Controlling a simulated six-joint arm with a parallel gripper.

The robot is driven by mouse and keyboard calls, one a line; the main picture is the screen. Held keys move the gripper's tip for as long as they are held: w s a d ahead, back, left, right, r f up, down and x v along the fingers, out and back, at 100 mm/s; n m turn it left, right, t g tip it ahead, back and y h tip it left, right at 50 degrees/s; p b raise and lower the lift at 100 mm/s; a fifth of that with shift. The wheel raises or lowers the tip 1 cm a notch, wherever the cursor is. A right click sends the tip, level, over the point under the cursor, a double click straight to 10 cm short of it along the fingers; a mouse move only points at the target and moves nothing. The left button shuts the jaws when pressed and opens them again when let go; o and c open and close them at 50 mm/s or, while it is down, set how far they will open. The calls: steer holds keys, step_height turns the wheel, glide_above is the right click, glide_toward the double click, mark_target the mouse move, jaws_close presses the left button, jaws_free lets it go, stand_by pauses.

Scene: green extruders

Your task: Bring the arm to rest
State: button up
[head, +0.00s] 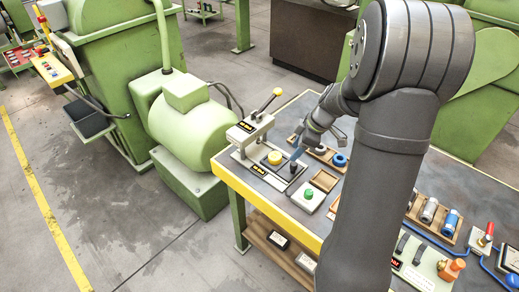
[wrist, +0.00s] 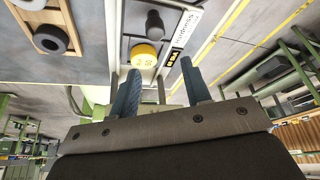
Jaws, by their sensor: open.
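My gripper (head: 300,150) is open above the workbench (head: 232,182), beside the hardness test station (head: 243,132) at the bench's left end. In the wrist view my gripper (wrist: 160,82) shows two blue fingers spread apart, with nothing held between them. A yellow round piece (head: 275,158) sits on the station. It also shows in the wrist view (wrist: 144,56), close to the left finger in the picture. A black knob (wrist: 154,24) stands beyond it. My arm covers part of the bench in the head view.
A green button box (head: 308,194) and wooden trays with rings (head: 340,160) are near my gripper. Cylinders (head: 430,210) and a lever box (head: 418,264) stand right of my arm. A large green machine (head: 185,130) stands left of the bench. The floor at left is open.

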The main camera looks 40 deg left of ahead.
mark_target(296, 163)
steer(key=shift+f, duration=4.25)
steer(key=shift+r, duration=0.1)
steer(key=shift+r, duration=2.15)
